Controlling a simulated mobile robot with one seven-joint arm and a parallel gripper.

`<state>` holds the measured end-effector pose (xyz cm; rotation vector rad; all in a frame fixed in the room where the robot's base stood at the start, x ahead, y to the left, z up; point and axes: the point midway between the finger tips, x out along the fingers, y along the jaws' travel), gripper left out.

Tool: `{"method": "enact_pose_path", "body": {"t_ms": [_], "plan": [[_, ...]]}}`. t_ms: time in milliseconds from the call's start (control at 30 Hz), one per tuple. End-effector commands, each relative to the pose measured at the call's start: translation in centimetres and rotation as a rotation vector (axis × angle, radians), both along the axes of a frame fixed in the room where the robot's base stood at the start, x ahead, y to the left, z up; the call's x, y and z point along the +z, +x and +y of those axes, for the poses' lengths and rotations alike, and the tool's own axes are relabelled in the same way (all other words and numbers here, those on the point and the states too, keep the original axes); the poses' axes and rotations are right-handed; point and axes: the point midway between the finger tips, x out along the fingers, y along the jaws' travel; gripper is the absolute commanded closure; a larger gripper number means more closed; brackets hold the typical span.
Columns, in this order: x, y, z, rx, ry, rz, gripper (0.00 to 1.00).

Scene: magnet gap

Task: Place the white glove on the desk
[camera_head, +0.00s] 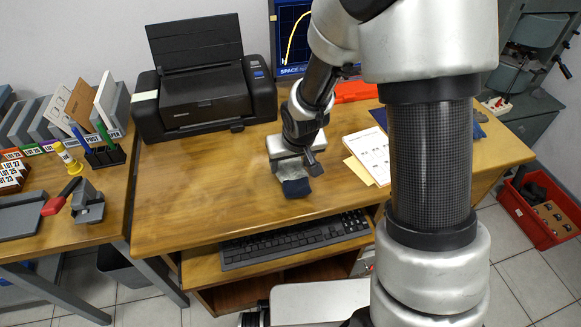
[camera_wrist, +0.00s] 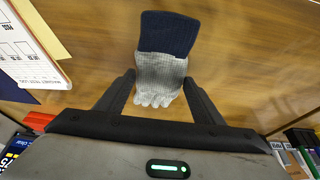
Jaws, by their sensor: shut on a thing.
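The white glove (camera_wrist: 160,76) is pale grey-white knit with a dark navy cuff. In the wrist view it lies between the two fingers of my gripper (camera_wrist: 160,88), fingertips of the glove toward the palm and cuff pointing away. My gripper is shut on the glove. In the head view the glove (camera_head: 295,187) shows below my gripper (camera_head: 288,166), over the front part of the wooden desk (camera_head: 210,190). I cannot tell whether the glove touches the desktop.
A black printer (camera_head: 205,95) stands at the desk's back left. Papers (camera_head: 370,155) lie right of the gripper. A keyboard (camera_head: 295,240) sits on a lower shelf at the front. The desktop left of the gripper is clear. A red crate (camera_head: 540,215) is on the floor at right.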

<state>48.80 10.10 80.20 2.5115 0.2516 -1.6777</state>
Motion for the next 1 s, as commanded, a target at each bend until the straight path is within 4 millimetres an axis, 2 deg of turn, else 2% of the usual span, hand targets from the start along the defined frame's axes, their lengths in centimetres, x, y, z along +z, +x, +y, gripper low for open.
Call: {"method": "enact_pose_path", "body": {"t_ms": [67,433,467,567,867,1000], "plan": [[-1.3,-0.1,0.1,0.002,-0.001,0.002,0.61],[-1.7,0.0,0.0,0.001,0.0,-0.001,0.61],[-1.7,0.0,0.0,0.001,0.0,-0.001,0.36],[-1.6,0.0,0.0,0.001,0.0,0.0,0.2],[-1.4,0.0,0.0,0.001,0.0,0.0,0.19],[-0.3,-0.2,0.0,0.0,0.0,-0.002,0.19]]}}
